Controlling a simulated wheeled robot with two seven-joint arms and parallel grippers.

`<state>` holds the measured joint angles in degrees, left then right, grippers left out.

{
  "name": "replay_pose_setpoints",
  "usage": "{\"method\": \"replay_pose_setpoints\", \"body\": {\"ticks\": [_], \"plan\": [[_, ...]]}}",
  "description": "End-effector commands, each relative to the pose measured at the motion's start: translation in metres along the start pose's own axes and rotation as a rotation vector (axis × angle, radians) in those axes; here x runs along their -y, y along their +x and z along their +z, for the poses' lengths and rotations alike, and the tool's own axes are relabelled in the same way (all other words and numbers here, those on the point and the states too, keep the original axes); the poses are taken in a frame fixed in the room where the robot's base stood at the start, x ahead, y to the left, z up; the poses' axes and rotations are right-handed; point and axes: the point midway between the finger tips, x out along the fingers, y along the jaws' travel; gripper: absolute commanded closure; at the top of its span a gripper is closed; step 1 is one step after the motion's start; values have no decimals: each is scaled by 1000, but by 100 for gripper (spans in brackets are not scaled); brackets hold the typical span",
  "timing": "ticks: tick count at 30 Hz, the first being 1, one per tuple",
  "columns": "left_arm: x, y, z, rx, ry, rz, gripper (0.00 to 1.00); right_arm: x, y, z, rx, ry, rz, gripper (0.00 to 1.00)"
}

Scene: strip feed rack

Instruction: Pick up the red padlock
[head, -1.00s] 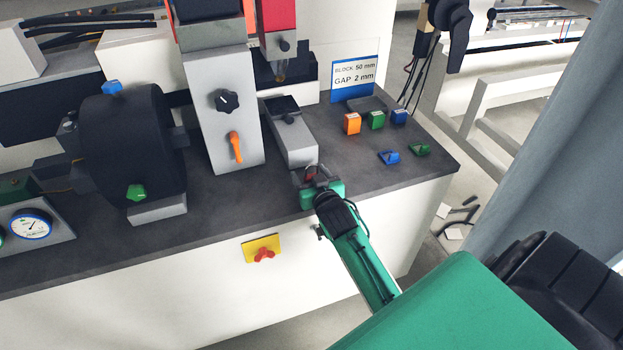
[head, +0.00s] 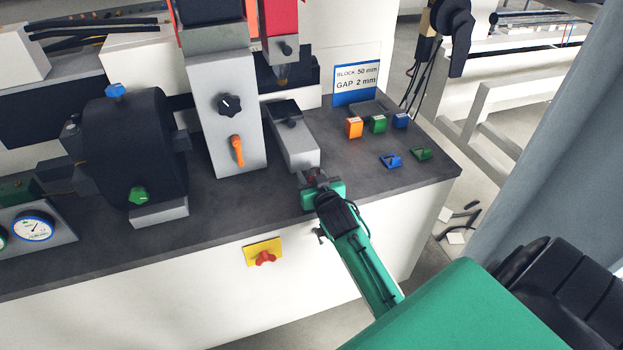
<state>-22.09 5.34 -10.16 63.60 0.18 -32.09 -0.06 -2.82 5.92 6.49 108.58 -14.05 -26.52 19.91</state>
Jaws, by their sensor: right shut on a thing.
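The red padlock (head: 311,177) shows as a small dark red patch at the front end of a grey block on the dark worktop. My right gripper (head: 312,182) is shut on it, and its green body and fingers hide most of it. I cannot tell whether the padlock is clear of the worktop. My left gripper is not in view.
The long grey block (head: 295,148) lies just behind the gripper. Orange (head: 354,127), green (head: 378,124) and blue (head: 401,120) blocks stand to the right, with lower blue (head: 390,160) and green (head: 421,153) pieces before them. A grey upright with an orange lever (head: 237,150) stands left.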

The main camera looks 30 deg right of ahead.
Motion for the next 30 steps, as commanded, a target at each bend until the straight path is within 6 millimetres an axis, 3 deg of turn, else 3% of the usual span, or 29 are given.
{"method": "replay_pose_setpoints", "body": {"ticks": [5, 18, 24, 30], "plan": [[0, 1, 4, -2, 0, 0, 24, 0, -4, -30, -7, -2, -1, 86], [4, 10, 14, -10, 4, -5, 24, 0, -22, -150, -8, 0, -1, 86], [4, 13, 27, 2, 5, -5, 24, 0, -27, -180, -4, -1, 0, 86], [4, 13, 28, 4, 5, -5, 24, 0, -29, -190, -1, 0, 0, 86]]}}
